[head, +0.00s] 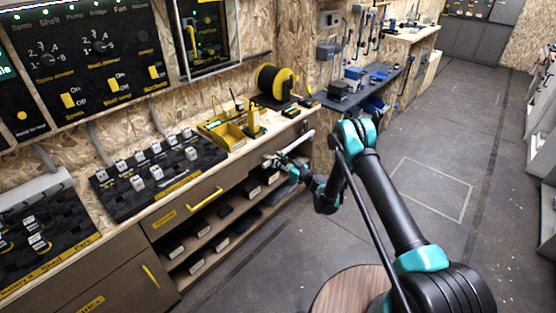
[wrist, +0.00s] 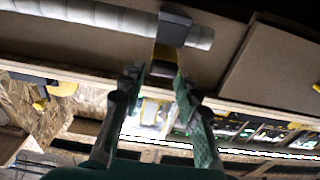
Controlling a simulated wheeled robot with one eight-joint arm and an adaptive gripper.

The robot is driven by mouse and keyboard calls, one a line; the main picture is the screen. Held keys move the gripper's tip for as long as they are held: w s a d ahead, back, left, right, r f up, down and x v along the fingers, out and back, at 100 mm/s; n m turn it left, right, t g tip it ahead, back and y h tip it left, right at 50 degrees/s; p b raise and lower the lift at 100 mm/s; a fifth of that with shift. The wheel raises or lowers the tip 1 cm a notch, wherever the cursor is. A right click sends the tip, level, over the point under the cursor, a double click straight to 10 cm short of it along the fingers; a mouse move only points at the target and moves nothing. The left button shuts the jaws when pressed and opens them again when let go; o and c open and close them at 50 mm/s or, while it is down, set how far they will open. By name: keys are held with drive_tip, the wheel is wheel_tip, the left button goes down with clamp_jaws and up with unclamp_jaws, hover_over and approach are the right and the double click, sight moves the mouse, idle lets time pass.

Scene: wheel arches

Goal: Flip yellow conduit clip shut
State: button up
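The yellow conduit clip (wrist: 167,53) shows in the wrist view at the top centre, with a dark grey block (wrist: 175,28) lying across a pale conduit (wrist: 95,14). The clip's lower, darker end appears just beyond and between my fingertips; I cannot tell whether they touch it. My gripper (wrist: 157,76) is open, with a clear gap between its two fingers. In the head view my gripper (head: 272,161) is at the front edge of the workbench, just below a pale bar (head: 298,141) that looks like the conduit. The clip is too small to make out there.
The workbench holds a black switch board (head: 155,172), a yellow tray (head: 222,133) and a yellow cable reel (head: 276,82). Open shelves (head: 222,222) with dark boxes lie below the bench. The floor (head: 430,150) to the right is clear.

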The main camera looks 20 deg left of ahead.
drive_tip(key=shift+o, duration=1.1)
drive_tip(key=shift+r, duration=0.15)
wheel_tip(320, 180, up, 10)
